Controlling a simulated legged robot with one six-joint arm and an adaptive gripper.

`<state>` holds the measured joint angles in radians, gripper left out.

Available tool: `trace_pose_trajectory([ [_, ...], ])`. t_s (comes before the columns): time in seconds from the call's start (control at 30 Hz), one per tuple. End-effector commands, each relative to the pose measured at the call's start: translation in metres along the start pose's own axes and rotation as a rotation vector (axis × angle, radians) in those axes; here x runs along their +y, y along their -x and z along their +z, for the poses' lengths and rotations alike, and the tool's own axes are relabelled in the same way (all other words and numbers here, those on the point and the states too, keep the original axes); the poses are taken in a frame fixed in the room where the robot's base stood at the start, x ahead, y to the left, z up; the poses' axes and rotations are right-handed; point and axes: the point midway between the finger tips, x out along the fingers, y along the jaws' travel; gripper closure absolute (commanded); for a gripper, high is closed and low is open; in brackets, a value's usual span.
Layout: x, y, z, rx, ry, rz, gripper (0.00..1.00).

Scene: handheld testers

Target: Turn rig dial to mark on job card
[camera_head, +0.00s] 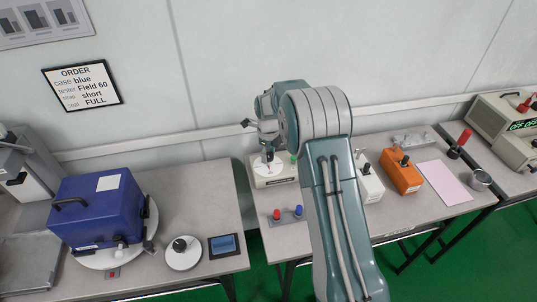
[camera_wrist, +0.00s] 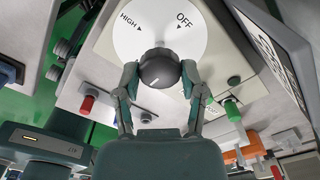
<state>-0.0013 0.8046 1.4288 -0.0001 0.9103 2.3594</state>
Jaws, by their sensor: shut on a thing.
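The job card (camera_head: 82,86) hangs on the wall at the left in the head view and reads ORDER, case blue, tester Field 60, short, seal FULL. The rig (camera_head: 262,183) is a pale box at the table's back, partly behind my arm. Its white dial plate (camera_wrist: 205,48) shows HIGH and OFF in the wrist view; other marks are hidden. My gripper (camera_wrist: 160,72) is shut on the black dial knob (camera_wrist: 157,67), one finger at each side. The knob's white line points down and left in the wrist view. My gripper (camera_head: 268,150) also shows in the head view.
A blue case (camera_head: 98,210) and a small round base with a black knob (camera_head: 183,252) are on the left table. A gap separates the tables.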

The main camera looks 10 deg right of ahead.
Motion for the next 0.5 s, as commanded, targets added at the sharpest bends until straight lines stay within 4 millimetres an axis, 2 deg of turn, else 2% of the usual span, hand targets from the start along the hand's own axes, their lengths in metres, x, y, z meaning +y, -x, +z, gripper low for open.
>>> trace_pose_trajectory([
  [0.2,0.0004,-0.0012,0.0019,-0.004,0.002,-0.002,0.95],
  [0.23,0.0004,-0.0012,0.0019,-0.004,0.002,-0.002,0.38],
  [0.3,0.0003,-0.001,0.0018,-0.004,0.002,-0.002,0.13],
  [0.5,0.0002,0.0002,0.0007,-0.003,0.002,-0.002,0.13],
])
